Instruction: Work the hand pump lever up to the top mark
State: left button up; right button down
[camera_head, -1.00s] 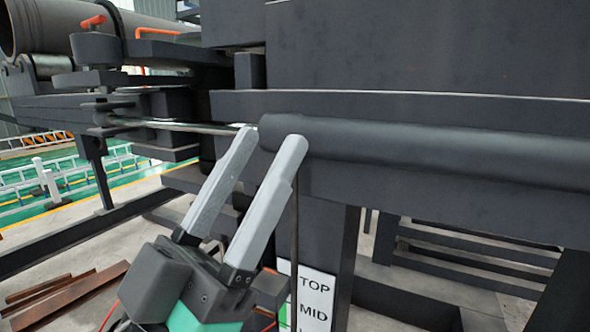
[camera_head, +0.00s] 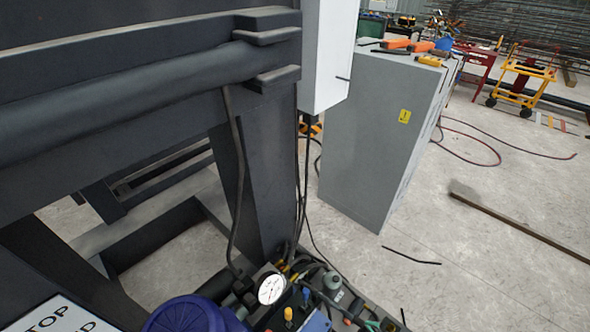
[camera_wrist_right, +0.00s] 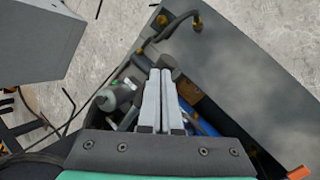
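A white sign with the mark TOP (camera_head: 50,315) is cut off at the bottom left of the head view. Beside it are a purple-blue rounded housing (camera_head: 195,315) and a pump unit with a round white gauge (camera_head: 271,288). In the right wrist view my right gripper (camera_wrist_right: 163,72) points over the pump's equipment, its grey fingers almost together. A dark rounded thing (camera_wrist_right: 168,62) shows right at the fingertips. I cannot tell whether it is the pump lever, or whether the fingers hold it. My left gripper is out of view.
A grey cabinet (camera_head: 375,130) with tools on top stands right of the dark steel frame (camera_head: 255,180). Hoses and cables run down to the pump. A yellow cart (camera_head: 522,80) and a long bar (camera_head: 525,230) are farther right. Much of the concrete floor is clear.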

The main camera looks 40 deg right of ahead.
jog(key=w+r+p, duration=0.4)
jog(key=r+p, duration=0.3)
jog(key=r, duration=0.4)
jog(key=shift+a+p, duration=0.3)
jog(key=shift+p, duration=0.05)
jog(key=shift+s+f, duration=0.1)
dwell(0.5)
jog(key=shift+s+d+f+b, duration=0.1)
jog(key=shift+s+f+b, duration=0.25)
jog(key=shift+f, duration=0.15)
jog(key=shift+s+f, duration=0.4)
jog(key=shift+f, duration=0.15)
jog(key=shift+b, duration=0.3)
jog(key=shift+s+d+f+b, duration=0.1)
jog(key=shift+s+f+b, duration=0.25)
jog(key=shift+f, duration=0.25)
